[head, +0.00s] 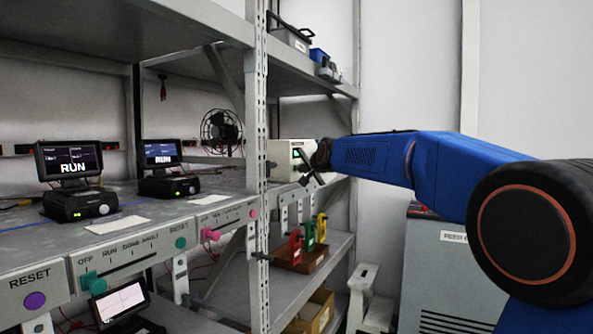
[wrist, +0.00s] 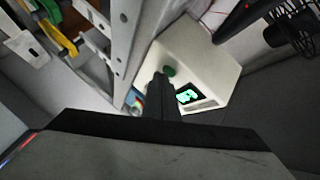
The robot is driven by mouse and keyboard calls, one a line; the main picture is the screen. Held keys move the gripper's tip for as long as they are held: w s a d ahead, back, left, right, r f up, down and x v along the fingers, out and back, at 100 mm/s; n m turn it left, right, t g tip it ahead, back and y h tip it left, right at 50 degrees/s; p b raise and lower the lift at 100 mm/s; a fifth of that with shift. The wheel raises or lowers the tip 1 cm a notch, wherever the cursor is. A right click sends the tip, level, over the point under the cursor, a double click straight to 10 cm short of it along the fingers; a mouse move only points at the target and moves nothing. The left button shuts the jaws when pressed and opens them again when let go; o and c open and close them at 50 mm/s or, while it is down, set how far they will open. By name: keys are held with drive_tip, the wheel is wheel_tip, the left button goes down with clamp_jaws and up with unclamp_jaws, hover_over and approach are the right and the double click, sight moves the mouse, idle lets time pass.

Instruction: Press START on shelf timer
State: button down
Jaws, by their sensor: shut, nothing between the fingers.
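The shelf timer, a cream box (head: 283,153), stands at the far end of the middle shelf behind the upright post. In the wrist view the box (wrist: 205,60) shows a lit green display (wrist: 188,96) and a round green button (wrist: 170,71). The button's label cannot be read. My gripper (head: 308,172) is in front of the box's right side, shut and empty. In the wrist view its dark fingers (wrist: 160,80) overlap the box's front, with the tip beside the green button. I cannot tell whether they touch.
A perforated post (head: 257,170) stands left of my gripper. Two monitors (head: 70,160) and a black fan (head: 221,131) are on the shelf. Coloured knobs line the shelf's front edge (head: 130,250). Red, green and yellow holders (head: 309,236) sit below. A grey cabinet (head: 450,270) stands right.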

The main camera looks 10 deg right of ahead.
idle(0.5)
drive_tip(key=shift+s+d, duration=0.45)
drive_tip(key=shift+d, duration=0.15)
drive_tip(key=shift+s+d, duration=0.75)
drive_tip(key=shift+d, duration=0.3)
drive_tip(key=shift+s+d, duration=0.75)
drive_tip(key=shift+d, duration=0.25)
drive_tip(key=s+d+f+n+g+h, duration=0.1)
drive_tip(key=s+d+f+n+g, duration=0.1)
drive_tip(key=s+f, duration=1)
drive_tip(key=s+d+f+n+g, duration=0.2)
drive_tip(key=s+f+n+g, duration=0.2)
drive_tip(key=s+f, duration=0.9)
drive_tip(key=s+d+f+n+g+h, duration=0.1)
drive_tip(key=s+f, duration=1.2)
drive_tip(key=s, duration=1.6)
drive_tip(key=d+n+g, duration=0.1)
drive_tip(key=n+g, duration=0.1)
drive_tip(key=g, duration=0.1)
drive_tip(key=shift+s+n+h, duration=0.15)
drive_tip(key=shift+n+h, duration=0.15)
